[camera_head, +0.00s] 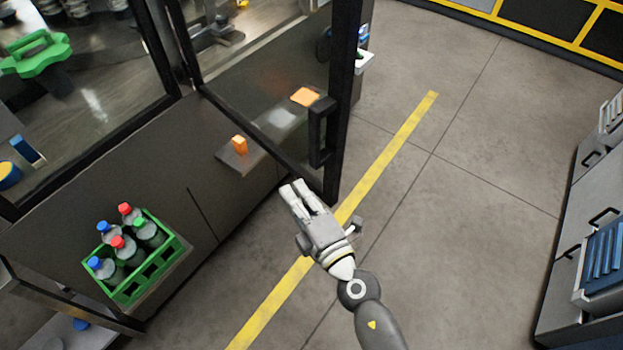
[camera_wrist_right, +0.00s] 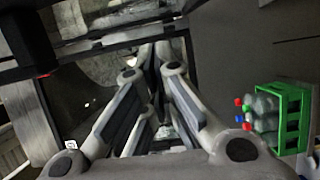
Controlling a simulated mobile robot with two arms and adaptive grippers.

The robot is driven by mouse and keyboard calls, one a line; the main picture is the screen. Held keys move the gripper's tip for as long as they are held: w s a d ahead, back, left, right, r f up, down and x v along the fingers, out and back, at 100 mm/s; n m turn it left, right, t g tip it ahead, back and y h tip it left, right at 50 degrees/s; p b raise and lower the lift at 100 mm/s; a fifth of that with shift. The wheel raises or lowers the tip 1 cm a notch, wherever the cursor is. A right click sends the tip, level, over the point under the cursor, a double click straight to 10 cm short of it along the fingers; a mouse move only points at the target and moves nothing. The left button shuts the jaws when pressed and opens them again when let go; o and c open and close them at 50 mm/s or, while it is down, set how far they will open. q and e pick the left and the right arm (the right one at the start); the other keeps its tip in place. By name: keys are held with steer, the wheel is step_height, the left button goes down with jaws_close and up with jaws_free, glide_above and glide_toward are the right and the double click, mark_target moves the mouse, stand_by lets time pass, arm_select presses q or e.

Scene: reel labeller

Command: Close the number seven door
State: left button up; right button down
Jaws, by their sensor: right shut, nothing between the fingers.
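The black-framed glass door (camera_head: 344,85) stands swung open from the machine, its lower edge running out over the floor. I see no number on it. Its black upright handle (camera_head: 320,132) is on the outer edge. My right gripper (camera_head: 297,187) is shut and empty, by the lower outer corner of the door in the head view, below the handle. Whether it touches the door I cannot tell. In the wrist view the fingers (camera_wrist_right: 160,58) come together at the tips, with dark frame parts beyond them. My left gripper is not in view.
A green crate (camera_head: 122,290) with several capped bottles stands at lower left. A small ledge (camera_head: 228,163) holds an orange block (camera_head: 239,145). A yellow line (camera_head: 390,155) crosses the open grey floor. Cabinets with handles (camera_head: 575,240) stand at the right.

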steer(key=shift+w+d, duration=1.25)
steer(key=shift+d, duration=0.3)
